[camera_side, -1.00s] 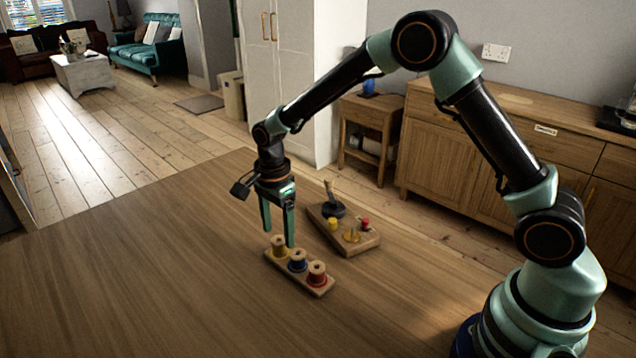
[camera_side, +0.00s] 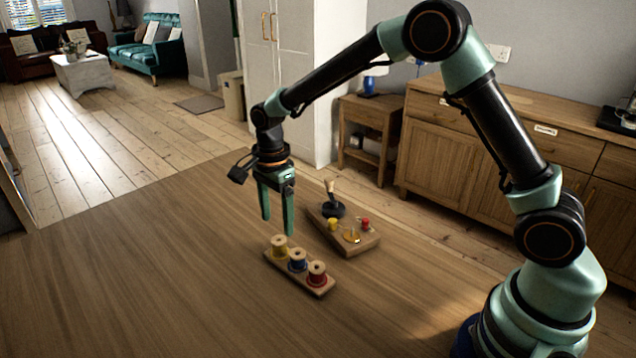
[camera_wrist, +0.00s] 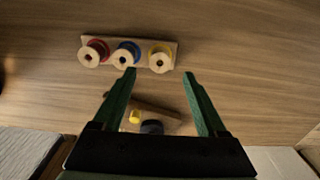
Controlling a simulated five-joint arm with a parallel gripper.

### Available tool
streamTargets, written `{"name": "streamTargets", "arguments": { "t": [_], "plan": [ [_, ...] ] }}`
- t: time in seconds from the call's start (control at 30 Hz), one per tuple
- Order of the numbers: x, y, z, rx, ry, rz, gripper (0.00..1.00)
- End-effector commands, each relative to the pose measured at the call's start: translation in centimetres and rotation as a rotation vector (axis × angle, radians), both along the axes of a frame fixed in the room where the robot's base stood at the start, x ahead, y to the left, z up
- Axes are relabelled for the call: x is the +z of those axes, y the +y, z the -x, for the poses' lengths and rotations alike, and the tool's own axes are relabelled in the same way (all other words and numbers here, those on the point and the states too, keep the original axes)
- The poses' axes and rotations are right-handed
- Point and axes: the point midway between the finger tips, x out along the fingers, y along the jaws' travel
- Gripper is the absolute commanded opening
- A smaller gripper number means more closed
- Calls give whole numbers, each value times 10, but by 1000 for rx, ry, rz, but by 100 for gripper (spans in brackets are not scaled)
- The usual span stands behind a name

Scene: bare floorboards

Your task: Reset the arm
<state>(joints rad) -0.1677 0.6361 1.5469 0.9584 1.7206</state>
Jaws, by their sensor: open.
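My gripper (camera_side: 277,222) is open and empty, its two green fingers pointing down above the table. It hangs just above and behind the yellow spool (camera_side: 279,247) end of a wooden spool rack. In the wrist view the fingers (camera_wrist: 160,78) are spread apart with nothing between the tips. The rack (camera_side: 310,287) holds the yellow spool, a blue spool (camera_side: 298,261) and a red spool (camera_side: 317,274) in a row, all upright. The rack also shows in the wrist view (camera_wrist: 173,45), ahead of the fingertips.
A second wooden board (camera_side: 350,246) lies behind the rack, with a dark knob and handle (camera_side: 333,208), a yellow piece (camera_side: 333,224), and a red piece (camera_side: 365,223). The wooden tabletop (camera_side: 150,280) is clear at left and front. A sideboard (camera_side: 450,150) stands beyond.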

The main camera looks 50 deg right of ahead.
Motion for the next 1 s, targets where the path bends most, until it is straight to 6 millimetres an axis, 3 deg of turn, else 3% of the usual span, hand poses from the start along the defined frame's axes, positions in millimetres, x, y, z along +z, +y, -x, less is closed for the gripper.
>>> {"name": "streamTargets", "arguments": {
  "t": [0.17, 0.37, 0.5, 0.7, 1.0],
  "plan": [
    [4, -1, 1, 16, -6, -1, 75],
    [46, -13, 14, 195, -71, -3, 75],
    [85, -26, 34, 398, -137, 11, 75],
    [126, -43, 70, 689, -225, 59, 75],
    [160, -65, 131, 1120, -337, 194, 75]
  ]
}}
